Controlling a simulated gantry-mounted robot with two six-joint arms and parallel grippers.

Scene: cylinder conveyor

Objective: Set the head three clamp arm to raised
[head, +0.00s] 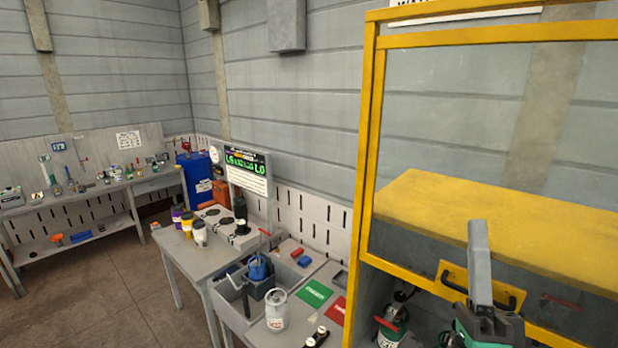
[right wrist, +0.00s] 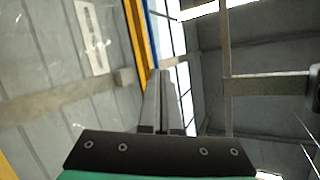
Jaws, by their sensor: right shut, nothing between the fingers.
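My right gripper (head: 477,228) is upright in front of the yellow-framed enclosure (head: 371,130) at the right of the head view. Its grey fingers are together and empty, pointing up, above a green and black body. In the right wrist view the closed fingers (right wrist: 162,78) point up toward the walls and roof, touching nothing. I cannot make out the head three clamp arm for certain. A dark cylinder with a red part (head: 386,326) stands low inside the enclosure, left of my gripper. The view behind my gripper is partly hidden. My left gripper is not in view.
Left of the frame are a white cylinder (head: 277,312), a green card (head: 314,293) and a red card (head: 337,310). A display (head: 247,170) stands farther back.

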